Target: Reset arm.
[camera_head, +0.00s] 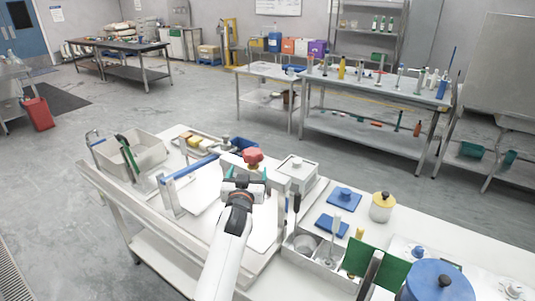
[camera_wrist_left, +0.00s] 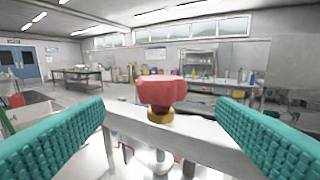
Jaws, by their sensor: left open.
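My left arm reaches forward over the white table (camera_head: 463,252), with my left gripper (camera_head: 247,173) just in front of a red knob (camera_head: 253,156). In the left wrist view the two teal ribbed fingers are spread wide at the left and right edges. The red knob (camera_wrist_left: 161,92) appears centred between them and farther ahead, with clear gaps on both sides. It sits on a brass collar (camera_wrist_left: 160,117) above a white bar. The gripper holds nothing. The lower part of the knob's mount is partly hidden by my gripper in the head view. My right gripper is not seen.
A white lidded box (camera_head: 298,174) stands close right of my gripper. A blue-handled rail (camera_head: 190,167) stands to its left. A yellow-lidded jar (camera_head: 382,207), blue pads (camera_head: 332,226), green panels (camera_head: 372,268) and a blue-lidded container (camera_head: 437,282) crowd the right side.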

